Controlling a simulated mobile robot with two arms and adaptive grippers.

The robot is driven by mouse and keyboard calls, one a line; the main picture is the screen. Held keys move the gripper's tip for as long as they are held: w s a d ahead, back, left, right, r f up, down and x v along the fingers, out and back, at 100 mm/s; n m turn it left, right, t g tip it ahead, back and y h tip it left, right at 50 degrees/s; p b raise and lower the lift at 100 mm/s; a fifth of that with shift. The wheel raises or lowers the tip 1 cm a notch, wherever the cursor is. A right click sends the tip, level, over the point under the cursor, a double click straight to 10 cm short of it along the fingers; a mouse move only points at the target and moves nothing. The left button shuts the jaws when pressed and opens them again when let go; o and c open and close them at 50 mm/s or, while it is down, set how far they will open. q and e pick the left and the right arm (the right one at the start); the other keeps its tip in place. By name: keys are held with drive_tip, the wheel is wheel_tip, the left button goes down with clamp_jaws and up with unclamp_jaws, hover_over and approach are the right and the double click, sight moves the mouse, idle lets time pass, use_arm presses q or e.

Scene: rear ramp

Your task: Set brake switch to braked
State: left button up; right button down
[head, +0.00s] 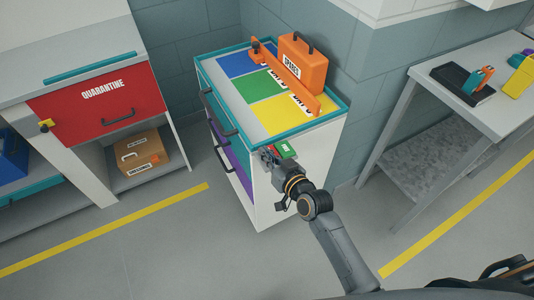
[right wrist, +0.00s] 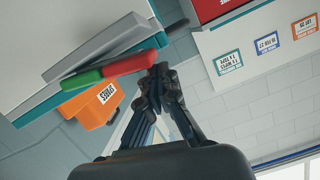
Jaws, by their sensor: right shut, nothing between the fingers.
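The brake switch is on the near side of the cart (head: 262,190), just below its top edge. In the head view its green part (head: 286,149) shows beside my right gripper (head: 270,157), and the fingertips partly hide the rest. In the right wrist view the switch has a red half (right wrist: 130,64) and a green half (right wrist: 82,80) along a grey housing (right wrist: 105,46). My right gripper (right wrist: 157,76) is shut and empty, its tips at the red end. I cannot tell whether they touch, or which setting the switch is in. My left gripper is not in view.
An orange SPARES case (head: 303,62) and an orange bar (head: 285,78) are on the cart top. A bench with a red QUARANTINE drawer (head: 95,100) is left, with a cardboard box (head: 140,155) below. A grey table (head: 490,110) is right. Floor in front is clear.

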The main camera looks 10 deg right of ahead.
drive_tip(key=shift+n+p, duration=0.3)
drive_tip(key=shift+p, duration=0.05)
drive_tip(key=shift+s+a+f+n+h+p, duration=0.15)
drive_tip(key=shift+a+f+n+h+p, duration=0.25)
drive_tip(key=shift+n+p, duration=0.15)
drive_tip(key=shift+s+a+f+n, duration=0.1)
drive_tip(key=shift+a+f+n, duration=0.2)
drive_tip(key=shift+f+n, duration=0.4)
drive_tip(key=s+d+r+p, duration=0.1)
drive_tip(key=s+r+p, duration=0.1)
drive_tip(key=s+r, duration=0.4)
drive_tip(key=s, duration=0.3)
drive_tip(key=shift+s+d+p, duration=0.3)
drive_tip(key=shift+d, duration=0.1)
